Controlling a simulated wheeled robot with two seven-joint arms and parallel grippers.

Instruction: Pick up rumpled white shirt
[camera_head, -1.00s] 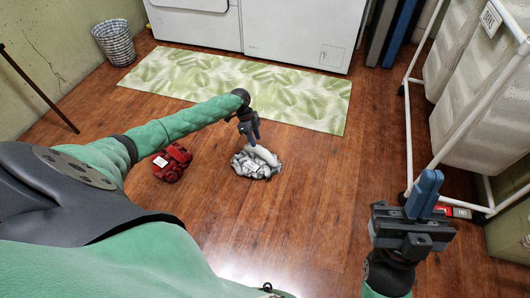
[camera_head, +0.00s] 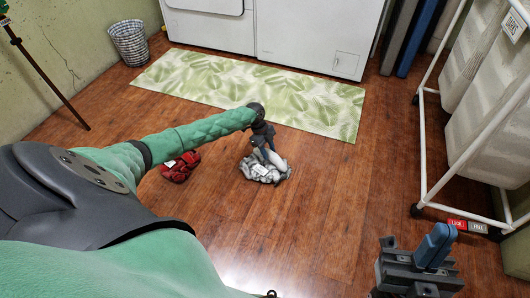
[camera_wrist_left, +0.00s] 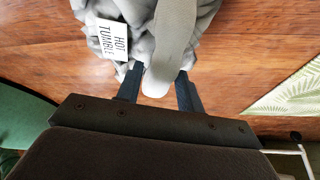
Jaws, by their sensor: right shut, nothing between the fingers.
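The rumpled white shirt (camera_head: 266,175) lies in a small heap on the wooden floor, grey-white with a part standing up. In the left wrist view the heap (camera_wrist_left: 128,12) shows at the top, with a white tag reading "HOT TUMBLE" and a pale rounded piece reaching down between the fingers. My left gripper (camera_head: 269,153) points down at the heap. In the left wrist view its two dark blue fingers (camera_wrist_left: 160,88) are apart on either side of the pale piece, with narrow gaps visible. My right gripper (camera_head: 436,247) is shut and empty, at the lower right.
A red object (camera_head: 180,167) lies left of the shirt, partly behind my left arm. A leaf-patterned mat (camera_head: 250,92) lies beyond, before white appliances (camera_head: 300,35). A basket (camera_head: 129,43) stands at back left. A white-framed laundry rack (camera_head: 423,150) stands right. Floor right of the shirt is clear.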

